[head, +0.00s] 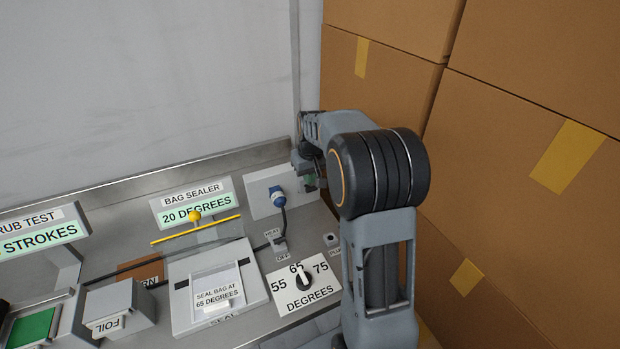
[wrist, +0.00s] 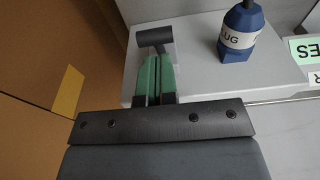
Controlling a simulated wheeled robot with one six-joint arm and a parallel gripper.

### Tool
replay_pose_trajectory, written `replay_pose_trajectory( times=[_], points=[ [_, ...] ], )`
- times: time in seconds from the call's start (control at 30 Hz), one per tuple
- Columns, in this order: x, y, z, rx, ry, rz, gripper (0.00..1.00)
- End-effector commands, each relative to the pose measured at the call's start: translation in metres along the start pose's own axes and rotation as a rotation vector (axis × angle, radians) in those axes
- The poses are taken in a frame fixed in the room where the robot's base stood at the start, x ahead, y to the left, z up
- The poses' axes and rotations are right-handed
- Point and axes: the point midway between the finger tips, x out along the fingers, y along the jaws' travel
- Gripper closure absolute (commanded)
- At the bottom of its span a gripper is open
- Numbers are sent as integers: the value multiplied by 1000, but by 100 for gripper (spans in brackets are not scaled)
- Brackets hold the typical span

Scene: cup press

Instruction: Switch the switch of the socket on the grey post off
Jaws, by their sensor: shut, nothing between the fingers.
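The socket is a light grey box (head: 259,187) at the back of the bench, also large in the wrist view (wrist: 196,58). A blue plug (head: 277,196) sits in it, labelled in the wrist view (wrist: 240,38). A dark grey lever-like part (wrist: 155,38), apparently the switch, is on the box left of the plug in the wrist view. My gripper (wrist: 153,60) is shut and empty, its green fingertips right at this part. I cannot tell whether they touch it. In the head view my gripper (head: 309,180) is right of the plug and my arm hides the switch.
Stacked cardboard boxes (head: 530,140) rise close on the right of my arm. A bag sealer sign (head: 192,202), a yellow-handled bar (head: 196,230) and a degrees dial (head: 303,280) are on the bench. A dark cable runs from the plug to the bench.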

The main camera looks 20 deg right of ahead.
Motion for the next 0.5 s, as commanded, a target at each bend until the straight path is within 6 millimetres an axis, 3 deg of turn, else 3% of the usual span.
replay_pose_trajectory(
  times=[0.5],
  points=[
    [6, 0, 6, 0, 0, 0, 100]
  ],
)
